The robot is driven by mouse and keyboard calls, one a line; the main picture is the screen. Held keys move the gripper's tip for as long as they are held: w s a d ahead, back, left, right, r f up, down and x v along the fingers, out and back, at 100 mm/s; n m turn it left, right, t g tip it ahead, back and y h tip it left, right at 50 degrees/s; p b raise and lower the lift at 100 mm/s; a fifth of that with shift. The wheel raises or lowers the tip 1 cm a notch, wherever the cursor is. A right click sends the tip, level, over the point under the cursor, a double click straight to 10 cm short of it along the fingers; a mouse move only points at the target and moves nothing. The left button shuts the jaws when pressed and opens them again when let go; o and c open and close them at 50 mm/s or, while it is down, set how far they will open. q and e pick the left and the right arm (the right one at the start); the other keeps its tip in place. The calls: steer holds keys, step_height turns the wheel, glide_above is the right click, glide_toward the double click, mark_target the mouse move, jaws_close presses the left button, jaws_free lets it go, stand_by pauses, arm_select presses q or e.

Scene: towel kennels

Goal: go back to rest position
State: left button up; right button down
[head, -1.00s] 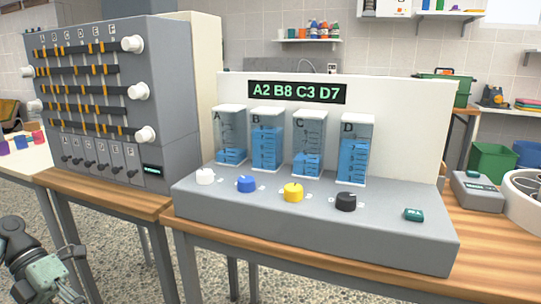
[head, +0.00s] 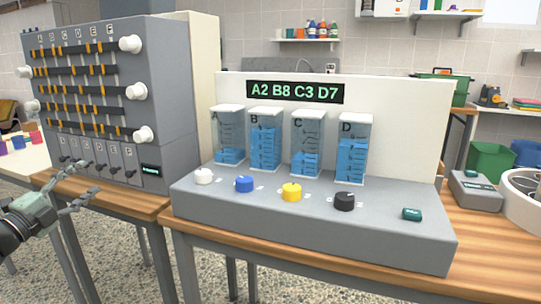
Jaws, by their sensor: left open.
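My left gripper (head: 84,187) is in at the left edge, its fingers spread and empty, pointing right. In the picture it overlaps the front edge of the left table, below the grey slider panel (head: 95,90); I cannot tell how far apart they are. My right gripper is out of view. The grey dispenser console (head: 310,225) stands on the wooden table, with a display (head: 296,92) reading A2 B8 C3 D7. Behind its white, blue, yellow and black knobs stand clear tanks with blue liquid, labelled A to D.
A small grey box (head: 476,192) and a round white container (head: 524,205) stand right of the console. A green bin (head: 490,162) is behind them. The wooden table edge (head: 300,262) runs along the front. The floor between and before the tables is clear.

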arm_select(q)
steer(key=s+a+f+n+g+y, duration=0.1)
steer(key=a+f+n+g+y, duration=0.25)
steer(key=a+n+y, duration=1.15)
steer(key=s+a+f+n+g, duration=0.5)
steer(key=s+a+f+g, duration=0.35)
steer(key=s+f, duration=0.35)
steer(key=s+d+f+m+g+h, duration=0.1)
steer(key=s+d+f+h, duration=0.15)
steer(key=d+f, duration=0.75)
steer(key=s+d+f+g+h, duration=0.1)
steer(key=s+d+f, duration=0.2)
steer(key=d+f, duration=0.65)
steer(key=s+d+f+g+h, duration=0.1)
steer(key=s+d+f+h, duration=0.1)
steer(key=s+d+f, duration=0.5)
steer(key=s+d+f+g+h, duration=0.1)
steer(key=s+d+f+h, duration=0.2)
steer(key=s+d+f, duration=0.4)
steer(key=shift+s+d+f, duration=0.4)
steer(key=shift+s+d, duration=2.1)
steer(key=shift+d, duration=2.05)
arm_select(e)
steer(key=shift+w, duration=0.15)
